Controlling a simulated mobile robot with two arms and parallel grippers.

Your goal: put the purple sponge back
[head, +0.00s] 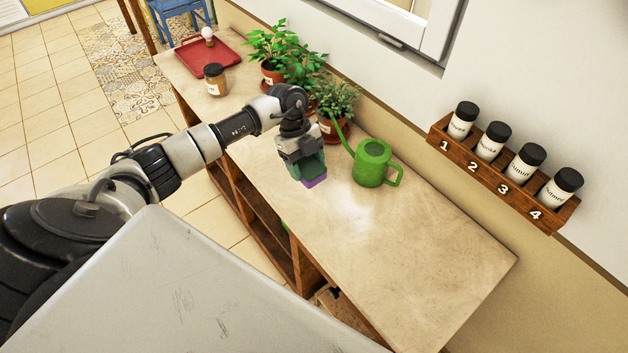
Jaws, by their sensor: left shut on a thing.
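My left gripper (307,168) reaches over the light shelf top (400,240) and points down. It is shut on the purple sponge (315,183), whose purple lower end shows below the green-grey fingers. The rest of the sponge is hidden by the fingers. The sponge is over the shelf top, just left of the green watering can. I cannot tell whether it touches the surface. My right gripper is not in view.
The green watering can (371,163) stands close to the right of my gripper. Potted plants (336,105), a jar (215,79) and a red tray (196,60) stand further back. A wall rack (500,178) holds several numbered jars. The front right of the top is clear.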

